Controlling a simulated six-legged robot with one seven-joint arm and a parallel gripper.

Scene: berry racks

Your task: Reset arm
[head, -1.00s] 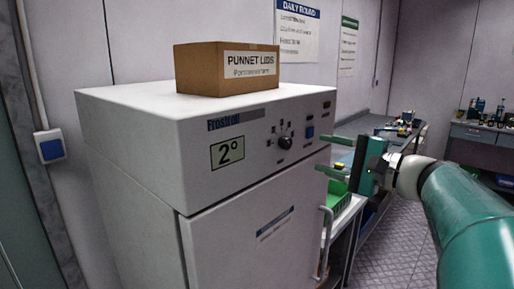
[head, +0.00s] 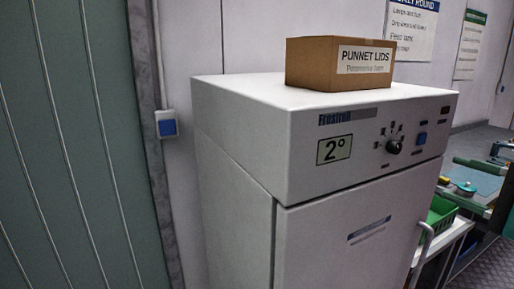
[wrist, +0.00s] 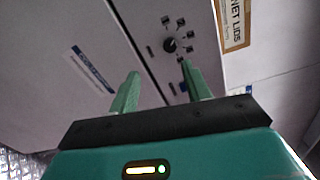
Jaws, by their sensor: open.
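My gripper (wrist: 162,92) shows in the wrist view with its two green fingers apart and nothing between them. Beyond the fingers is the front of a white fridge, with its dark knob and small buttons. My gripper is not in the head view now. The white fridge (head: 240,200) fills the middle of the head view, its door closed. It has a display reading 2°, a round dark knob and a blue button.
A cardboard box labelled PUNNET LIDS (head: 310,64) sits on the fridge. A green crate (head: 440,216) on a white cart and a bench stand at right. A green ribbed panel (head: 80,150) is at left, beside a blue wall switch (head: 167,128).

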